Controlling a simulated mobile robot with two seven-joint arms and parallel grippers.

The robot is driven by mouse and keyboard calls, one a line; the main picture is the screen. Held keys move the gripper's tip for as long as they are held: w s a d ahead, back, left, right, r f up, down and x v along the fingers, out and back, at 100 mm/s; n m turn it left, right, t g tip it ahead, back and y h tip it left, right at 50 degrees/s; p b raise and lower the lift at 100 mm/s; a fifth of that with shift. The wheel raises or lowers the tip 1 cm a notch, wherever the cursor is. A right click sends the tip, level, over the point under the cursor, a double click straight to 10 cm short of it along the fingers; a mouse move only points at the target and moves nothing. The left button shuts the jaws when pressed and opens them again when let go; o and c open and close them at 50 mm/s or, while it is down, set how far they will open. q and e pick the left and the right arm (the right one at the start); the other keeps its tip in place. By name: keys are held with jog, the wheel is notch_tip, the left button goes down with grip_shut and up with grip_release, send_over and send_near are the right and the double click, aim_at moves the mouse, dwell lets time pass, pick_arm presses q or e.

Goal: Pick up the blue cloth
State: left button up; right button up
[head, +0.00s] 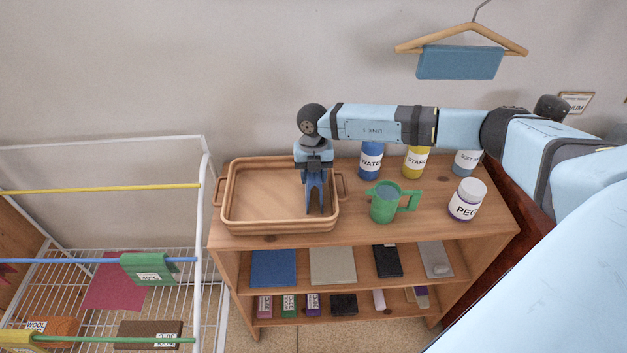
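A flat blue cloth (273,267) lies on the upper shelf of the dresser, below the tray. Another blue cloth (460,62) hangs folded over a wooden hanger on the wall. My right gripper (315,211) points down into the right part of the wooden tray (228,222). Its two fingers show a narrow gap between them, and I see nothing held there. It is above and apart from the cloth on the shelf. My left gripper is not in view.
A green jug (384,203) and a white jar (467,200) stand right of the tray; blue (371,160) and yellow (416,162) bottles stand behind. A grey cloth (333,265) and black item (388,261) share the shelf. A white drying rack (207,235) stands left.

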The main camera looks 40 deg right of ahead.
jog(key=shift+r, duration=0.5)
notch_tip(320, 180, up, 19)
jog(key=b, duration=0.3)
jog(key=shift+o, duration=0.8)
